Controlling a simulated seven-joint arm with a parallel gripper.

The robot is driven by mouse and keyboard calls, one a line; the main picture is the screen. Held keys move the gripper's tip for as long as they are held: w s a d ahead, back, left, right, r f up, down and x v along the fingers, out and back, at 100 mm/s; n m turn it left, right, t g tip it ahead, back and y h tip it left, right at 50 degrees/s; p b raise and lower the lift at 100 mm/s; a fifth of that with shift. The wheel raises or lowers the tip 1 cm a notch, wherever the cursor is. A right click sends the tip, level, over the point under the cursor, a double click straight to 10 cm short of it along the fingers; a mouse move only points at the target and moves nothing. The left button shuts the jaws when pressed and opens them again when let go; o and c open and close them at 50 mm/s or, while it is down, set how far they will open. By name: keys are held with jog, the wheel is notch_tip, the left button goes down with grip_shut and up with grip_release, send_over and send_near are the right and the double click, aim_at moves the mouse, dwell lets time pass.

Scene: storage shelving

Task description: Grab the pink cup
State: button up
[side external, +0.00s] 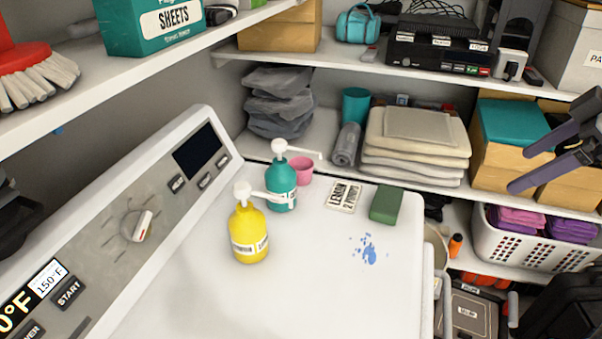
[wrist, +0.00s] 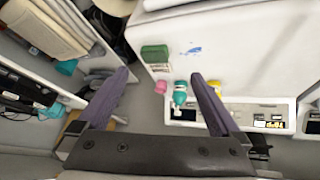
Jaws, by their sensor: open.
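The pink cup (side external: 301,171) stands on the white machine top near its back edge, beside the teal pump bottle (side external: 281,190), which partly hides it. In the wrist view the pink cup (wrist: 160,87) is small and lies between my fingers, well beyond them. My gripper (side external: 512,167) enters from the right in the side view, with purple fingers apart and empty. It is in front of the shelves and far from the cup. In the wrist view my gripper (wrist: 160,75) shows both fingers spread wide, with nothing between them at close range.
A yellow pump bottle (side external: 249,238) stands in front of the teal one. A labelled card (side external: 343,197), a green block (side external: 386,205) and a blue spill (side external: 369,252) are on the machine top. A shelf with folded cloths (side external: 415,150) and a teal cup (side external: 355,105) adjoins it. The machine's front area is clear.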

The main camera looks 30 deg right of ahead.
jog(key=w+a+r+n+y, duration=0.1)
jog(key=w+a+r+n, duration=0.15)
jog(key=w, duration=0.45)
jog(key=w+a+r+n, duration=0.1)
jog(key=w+r, duration=0.3)
jog(key=w, duration=0.2)
jog(key=n+g+y, duration=0.2)
jog(key=n+g, duration=0.1)
jog(key=g, duration=0.1)
send_over(301, 168)
jog(key=s+d, duration=0.1)
jog(key=s, duration=0.2)
notch_tip(301, 168, down, 22)
jog(key=shift+s+d+r, duration=0.15)
jog(key=shift+r, duration=0.05)
jog(key=shift+x, duration=3.2)
jog(key=c, duration=1.3)
